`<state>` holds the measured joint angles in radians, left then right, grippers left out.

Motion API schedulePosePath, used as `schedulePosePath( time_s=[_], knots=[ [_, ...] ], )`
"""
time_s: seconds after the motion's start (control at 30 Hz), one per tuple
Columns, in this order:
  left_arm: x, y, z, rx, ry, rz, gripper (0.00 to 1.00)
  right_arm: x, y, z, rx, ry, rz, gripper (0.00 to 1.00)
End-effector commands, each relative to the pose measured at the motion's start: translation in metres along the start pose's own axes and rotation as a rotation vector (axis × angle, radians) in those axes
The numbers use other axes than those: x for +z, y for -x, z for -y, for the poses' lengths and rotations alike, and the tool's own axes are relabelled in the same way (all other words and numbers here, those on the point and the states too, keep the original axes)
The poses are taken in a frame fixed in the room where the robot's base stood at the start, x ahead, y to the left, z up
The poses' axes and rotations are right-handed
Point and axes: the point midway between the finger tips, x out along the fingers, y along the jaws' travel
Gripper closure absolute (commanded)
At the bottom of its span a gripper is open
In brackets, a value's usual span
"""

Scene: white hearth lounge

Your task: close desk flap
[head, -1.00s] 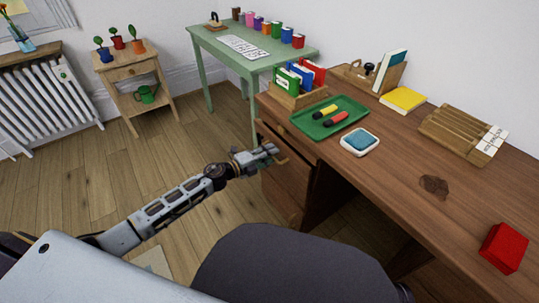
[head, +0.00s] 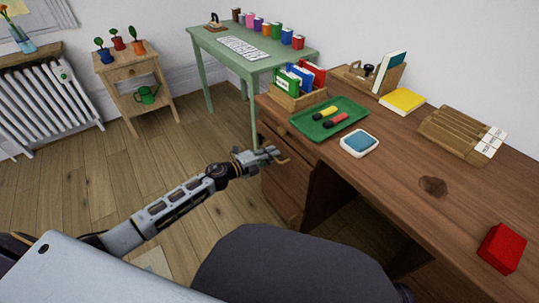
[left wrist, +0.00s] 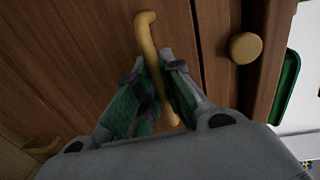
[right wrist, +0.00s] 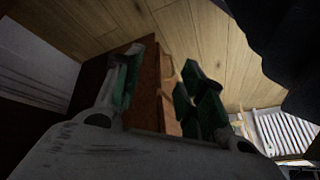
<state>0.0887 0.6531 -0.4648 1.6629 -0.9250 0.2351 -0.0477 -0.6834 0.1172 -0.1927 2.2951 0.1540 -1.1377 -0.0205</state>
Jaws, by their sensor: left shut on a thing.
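The desk flap (head: 285,187) is a brown wooden front panel at the left end of the desk (head: 385,190), below the desk top. In the left wrist view its face (left wrist: 75,65) fills the left and middle, with a curved yellow bar handle (left wrist: 147,38). My left gripper (head: 272,155) is at this handle; in the left wrist view its green-padded fingers (left wrist: 160,85) are shut on the bar. In the head view the flap looks near flush with the desk front, but I cannot tell any small gap. My right gripper (right wrist: 160,75) is open and empty.
A round knob (left wrist: 245,46) sits beside the handle. On the desk are a green tray (head: 352,108) with markers, a white-rimmed blue pad (head: 359,144), file holders and a red box (head: 501,248). A dark chair (head: 290,265) stands close in front. Floor is clear at left.

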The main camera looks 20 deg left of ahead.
Motion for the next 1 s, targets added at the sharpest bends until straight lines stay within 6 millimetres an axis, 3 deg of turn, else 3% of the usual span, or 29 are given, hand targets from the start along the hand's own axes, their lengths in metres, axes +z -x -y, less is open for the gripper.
schedulePosePath(
  time_s=[0.2, 0.6, 0.63, 0.8, 1.0],
  knots=[
    [0.0, -0.014, 0.007, 0.001, 0.0, 0.001, 1.0, -0.013, 0.026, 0.001, 0.017, 0.016, 0.027, 0.6],
    [0.0, -0.019, 0.008, -0.002, 0.0, 0.002, 1.0, -0.013, 0.029, -0.001, 0.025, 0.018, 0.039, 0.6],
    [0.0, -0.019, 0.009, -0.002, -0.001, 0.002, 0.88, -0.013, 0.029, -0.001, 0.025, 0.018, 0.039, 0.6],
    [0.0, -0.019, 0.008, -0.001, 0.0, 0.001, 0.68, -0.013, 0.029, -0.001, 0.025, 0.018, 0.038, 0.6],
    [0.0, -0.018, 0.008, 0.0, -0.001, 0.001, 0.68, -0.014, 0.029, -0.001, 0.026, 0.018, 0.037, 0.6]
  ],
)
